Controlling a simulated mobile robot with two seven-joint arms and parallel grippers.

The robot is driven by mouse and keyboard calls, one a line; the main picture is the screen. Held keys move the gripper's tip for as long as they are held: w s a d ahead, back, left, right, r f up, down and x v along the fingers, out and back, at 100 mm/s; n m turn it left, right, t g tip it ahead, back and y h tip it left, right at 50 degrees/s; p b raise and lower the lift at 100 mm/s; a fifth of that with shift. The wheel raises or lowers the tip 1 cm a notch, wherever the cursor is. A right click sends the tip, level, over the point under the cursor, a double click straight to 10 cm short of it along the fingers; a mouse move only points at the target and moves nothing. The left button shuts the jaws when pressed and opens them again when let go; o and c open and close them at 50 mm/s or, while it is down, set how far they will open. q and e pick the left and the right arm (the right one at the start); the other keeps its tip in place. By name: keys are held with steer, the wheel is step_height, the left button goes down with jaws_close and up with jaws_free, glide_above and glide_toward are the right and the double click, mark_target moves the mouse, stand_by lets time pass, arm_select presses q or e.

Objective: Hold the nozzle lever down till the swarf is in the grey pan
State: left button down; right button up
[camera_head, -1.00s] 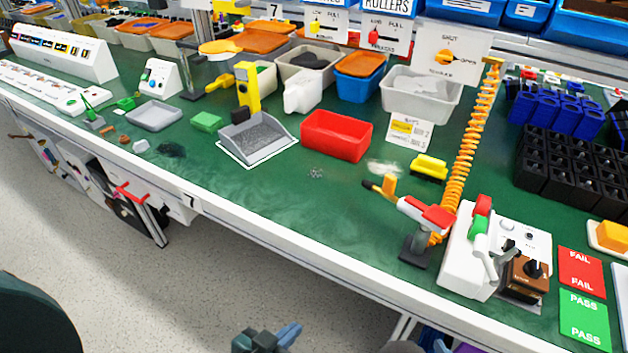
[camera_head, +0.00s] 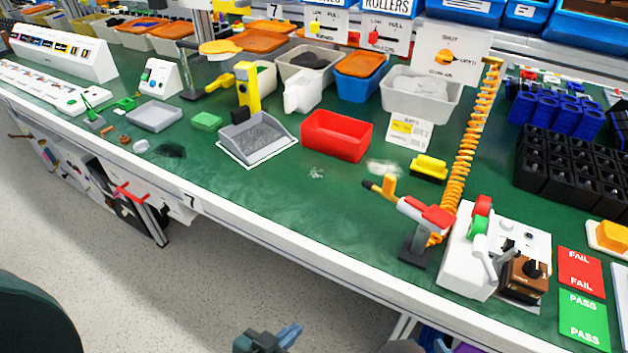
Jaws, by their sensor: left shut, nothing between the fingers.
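A small, loose grey pile, apparently swarf (camera_head: 316,172), lies on the green bench. The grey pan (camera_head: 257,140) is left of it, on a white-bordered patch. My left gripper (camera_head: 284,336) is shut and empty at the bottom edge, in front of the bench and away from the nozzle. My right gripper is not seen.
A red bin (camera_head: 336,135) stands behind the swarf. A yellow brush-like block (camera_head: 429,168) lies behind the nozzle. A white switch box (camera_head: 491,252) with a red and a green knob stands right of the nozzle. The bench's front edge (camera_head: 280,236) lies beyond my left gripper.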

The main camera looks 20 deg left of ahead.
arm_select(q)
steer(key=shift+s+f, duration=0.15)
steer(key=shift+f, duration=0.8)
arm_select(e)
steer(key=shift+r, duration=0.25)
stand_by(1.0)
